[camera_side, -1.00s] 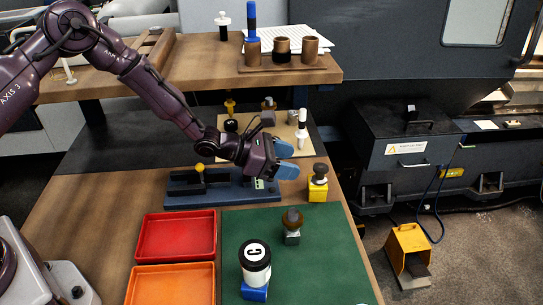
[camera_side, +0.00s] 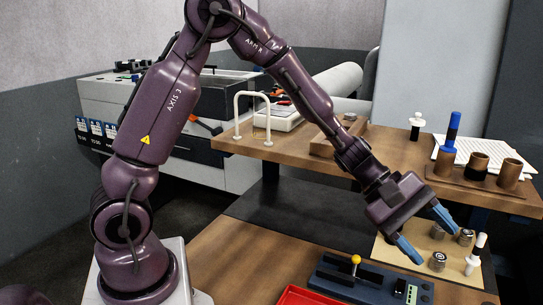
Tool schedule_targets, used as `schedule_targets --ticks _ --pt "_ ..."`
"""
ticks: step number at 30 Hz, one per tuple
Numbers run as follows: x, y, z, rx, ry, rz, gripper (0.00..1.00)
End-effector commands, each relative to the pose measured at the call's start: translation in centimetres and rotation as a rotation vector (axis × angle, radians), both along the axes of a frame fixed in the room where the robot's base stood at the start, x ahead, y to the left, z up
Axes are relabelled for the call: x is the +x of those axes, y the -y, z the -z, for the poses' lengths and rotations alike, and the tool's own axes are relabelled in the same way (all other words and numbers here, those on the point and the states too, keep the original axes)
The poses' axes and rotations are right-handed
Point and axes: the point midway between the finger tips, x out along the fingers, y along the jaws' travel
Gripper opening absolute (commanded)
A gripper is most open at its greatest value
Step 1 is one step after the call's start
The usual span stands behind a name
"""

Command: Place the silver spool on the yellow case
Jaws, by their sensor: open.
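My gripper (camera_side: 439,247) is open, its two blue fingers apart and pointing down to the right. In the picture they overlap the tan board (camera_side: 393,250), and nothing shows held between them. Small round metallic pieces stand on the board: one (camera_side: 437,231) between the fingers in the picture, one (camera_side: 465,238) by the right fingertip, and one (camera_side: 437,261) by the left fingertip. I cannot tell whether any of these is the silver spool, or how high the fingers are above them. The yellow case is not in view now.
A white-and-black upright piece (camera_side: 475,254) stands at the board's right. A blue fixture with a yellow knob (camera_side: 356,260) lies in front, with a red tray edge (camera_side: 300,296) at the bottom. The wooden shelf (camera_side: 400,153) behind carries brown cups and a blue cylinder (camera_side: 452,130).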

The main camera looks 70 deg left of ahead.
Motion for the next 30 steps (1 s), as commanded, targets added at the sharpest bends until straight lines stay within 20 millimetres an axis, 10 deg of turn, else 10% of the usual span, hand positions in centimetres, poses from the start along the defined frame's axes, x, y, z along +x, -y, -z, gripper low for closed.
schedule_targets --ticks 6,15,30 --pt "-8.4 -2.2 -5.9 0.414 0.277 0.372 0.62" --pt "-18.6 -9.1 -9.5 1.0 0.522 0.737 0.62" --pt "-23.2 -14.3 -10.5 1.354 0.589 0.882 0.62"
